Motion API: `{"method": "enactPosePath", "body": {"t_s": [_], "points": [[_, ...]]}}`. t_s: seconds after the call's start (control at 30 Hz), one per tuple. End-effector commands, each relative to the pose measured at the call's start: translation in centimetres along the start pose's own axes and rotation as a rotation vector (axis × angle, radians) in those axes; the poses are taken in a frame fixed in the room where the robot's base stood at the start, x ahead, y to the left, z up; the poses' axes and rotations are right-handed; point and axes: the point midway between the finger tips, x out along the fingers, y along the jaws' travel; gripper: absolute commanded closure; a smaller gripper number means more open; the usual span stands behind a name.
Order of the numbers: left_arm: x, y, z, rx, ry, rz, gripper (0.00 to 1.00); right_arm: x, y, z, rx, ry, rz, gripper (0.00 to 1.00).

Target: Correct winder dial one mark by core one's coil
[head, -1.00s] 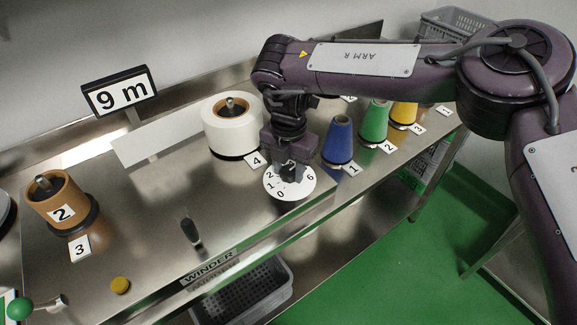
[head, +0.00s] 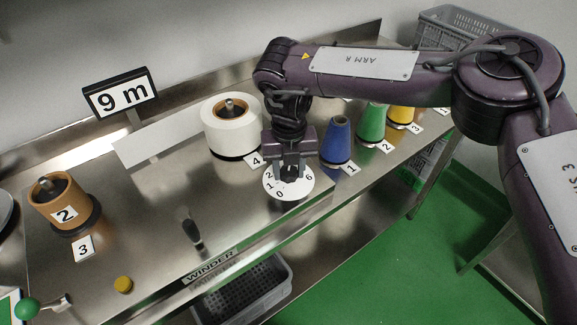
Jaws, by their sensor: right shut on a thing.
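The winder dial (head: 301,191) is a white disc on the bench near its front edge, with the numbers 0, 1, 2 and 6 showing. My right gripper (head: 289,172) points down over it and is shut on the dark knob at its centre. The gripper hides the far part of the dial, and I cannot tell which mark it is set to. A white coil (head: 228,131) stands behind and left of the dial, by label 4. A brown core marked 2 (head: 62,200) stands at the left by label 3, with no coil on it. My left gripper is not in view.
A "9 m" sign (head: 121,93) stands at the back. Blue (head: 337,140), green (head: 371,124) and yellow (head: 401,113) cones line the right. A small dark lever (head: 192,232), yellow button (head: 123,285) and green-knobbed handle (head: 27,308) are at the front left. A grey crate (head: 245,290) sits below.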

Motion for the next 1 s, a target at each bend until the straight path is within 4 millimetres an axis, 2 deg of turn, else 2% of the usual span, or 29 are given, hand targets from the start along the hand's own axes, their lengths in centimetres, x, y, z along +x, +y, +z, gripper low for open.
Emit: {"method": "enactPosePath", "body": {"t_s": [0.67, 0.7, 0.83, 1.0], "points": [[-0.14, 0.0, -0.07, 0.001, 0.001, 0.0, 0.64, -0.27, -0.05, 0.23, -0.062, -0.007, 0.002, 0.84], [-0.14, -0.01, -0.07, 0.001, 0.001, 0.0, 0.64, -0.26, -0.05, 0.23, -0.062, -0.007, 0.001, 0.56], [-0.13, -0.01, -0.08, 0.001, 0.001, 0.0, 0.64, -0.19, -0.05, 0.17, -0.062, -0.005, 0.001, 0.4], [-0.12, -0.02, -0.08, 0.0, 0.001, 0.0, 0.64, -0.11, -0.04, 0.1, -0.063, -0.003, 0.0, 0.4]]}}
